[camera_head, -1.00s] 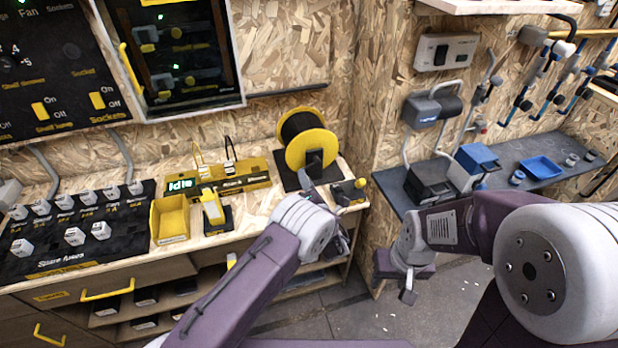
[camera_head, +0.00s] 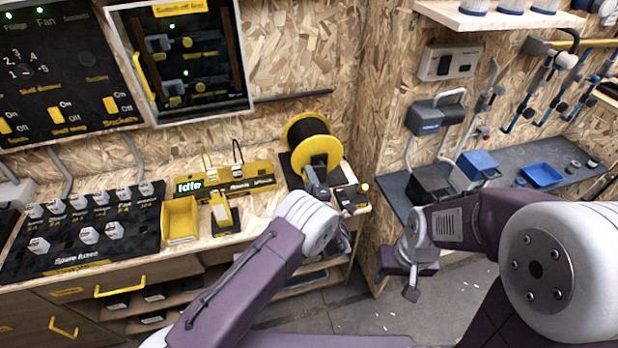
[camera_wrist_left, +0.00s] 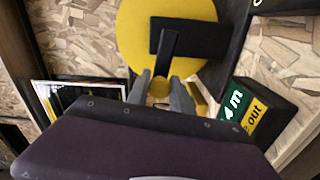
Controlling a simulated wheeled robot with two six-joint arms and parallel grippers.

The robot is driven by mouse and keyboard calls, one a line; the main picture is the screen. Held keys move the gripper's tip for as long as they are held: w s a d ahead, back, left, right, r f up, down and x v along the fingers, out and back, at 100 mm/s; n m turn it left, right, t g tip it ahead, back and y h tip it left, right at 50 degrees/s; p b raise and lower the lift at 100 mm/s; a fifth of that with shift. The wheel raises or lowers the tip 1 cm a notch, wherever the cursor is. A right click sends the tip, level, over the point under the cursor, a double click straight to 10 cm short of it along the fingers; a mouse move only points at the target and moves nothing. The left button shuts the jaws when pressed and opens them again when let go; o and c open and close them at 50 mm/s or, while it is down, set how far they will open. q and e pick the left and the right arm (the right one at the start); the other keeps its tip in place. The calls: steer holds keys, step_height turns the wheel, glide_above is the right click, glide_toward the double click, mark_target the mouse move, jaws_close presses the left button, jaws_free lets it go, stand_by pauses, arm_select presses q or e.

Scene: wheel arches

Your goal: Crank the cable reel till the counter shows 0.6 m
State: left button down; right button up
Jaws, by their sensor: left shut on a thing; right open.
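The cable reel (camera_head: 318,148) has a yellow disc and a dark drum and stands at the right end of the wooden bench. In the left wrist view, the reel's yellow disc (camera_wrist_left: 150,25) shows with a dark crank arm (camera_wrist_left: 168,52). My left gripper (camera_wrist_left: 161,88) is shut on the yellow crank knob (camera_wrist_left: 159,89), at the arm's lower end. My right gripper (camera_head: 411,282) is open and empty, low in front of the grey shelf.
The grey shelf (camera_head: 515,165) holds blue bins.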

arm_select(q)
steer(key=shift+w+r, duration=0.1)
steer(key=shift+r, duration=0.1)
steer(key=c, duration=1.2)
jaws_free()
steer(key=shift+a+f, duration=0.1)
steer(key=shift+a, duration=0.05)
steer(key=shift+o, duration=0.2)
steer(key=v, duration=0.9)
